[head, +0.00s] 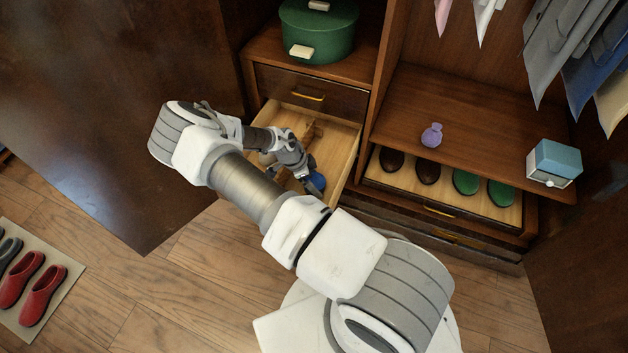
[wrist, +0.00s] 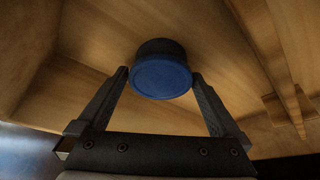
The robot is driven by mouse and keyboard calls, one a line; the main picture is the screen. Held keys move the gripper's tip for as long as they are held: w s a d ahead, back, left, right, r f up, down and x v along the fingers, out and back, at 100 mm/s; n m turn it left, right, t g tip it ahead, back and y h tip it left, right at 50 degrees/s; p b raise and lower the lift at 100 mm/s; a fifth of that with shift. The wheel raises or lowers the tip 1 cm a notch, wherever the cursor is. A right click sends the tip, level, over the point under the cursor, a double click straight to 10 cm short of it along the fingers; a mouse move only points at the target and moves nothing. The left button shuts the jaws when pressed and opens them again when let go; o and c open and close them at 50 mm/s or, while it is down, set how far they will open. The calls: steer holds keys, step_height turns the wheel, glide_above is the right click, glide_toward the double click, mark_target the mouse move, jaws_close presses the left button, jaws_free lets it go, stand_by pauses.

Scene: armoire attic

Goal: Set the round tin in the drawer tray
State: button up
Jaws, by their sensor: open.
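A round tin (wrist: 163,76), blue on its flat face with a dark side, is in the pulled-out wooden drawer (head: 345,128). In the head view the tin (head: 317,181) shows near the drawer's front, partly behind my gripper (head: 307,184). In the wrist view my gripper (wrist: 160,74) is open, with one fingertip on each side of the tin. I cannot tell whether either finger touches it. A brown wooden piece (head: 312,131) lies further back in the drawer, partly hidden by my arm; I cannot tell whether it is the tray. Wooden ledges (wrist: 279,106) show at right in the wrist view.
A closed drawer (head: 310,93) sits just above the open one, under a green round box (head: 318,35). At right, a shelf holds a purple bottle (head: 432,135) and a blue-white box (head: 554,162), above a drawer of shoes (head: 428,172). An armoire door (head: 120,110) stands at left.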

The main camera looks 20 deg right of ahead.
steer(key=s+a+r+n+t+y+p, duration=0.1)
steer(key=s+a+r+n+y, duration=0.2)
steer(key=r, duration=1.1)
steer(key=a+r+n+y+p, duration=0.1)
steer(key=a+r+n+p, duration=0.3)
steer(key=r, duration=0.9)
steer(key=s+a+r+n+t+y+b, duration=0.1)
steer(key=s+a+r+n+y, duration=0.15)
steer(key=a+r, duration=0.75)
steer(key=s+d+r+n+t, duration=0.1)
steer(key=s+d+r+n, duration=0.1)
steer(key=s+r, duration=0.3)
steer(key=s+d+r+n+t+h, duration=0.1)
steer(key=s+d+r+n+t, duration=0.1)
steer(key=s+r+n, duration=0.3)
steer(key=s+d+r+n+t+h, duration=0.1)
steer(key=s+d+r+n, duration=0.2)
steer(key=s+r, duration=0.3)
step_height(320, 180, up, 2)
steer(key=shift+s+d+r+n, duration=0.25)
steer(key=shift+n, duration=0.2)
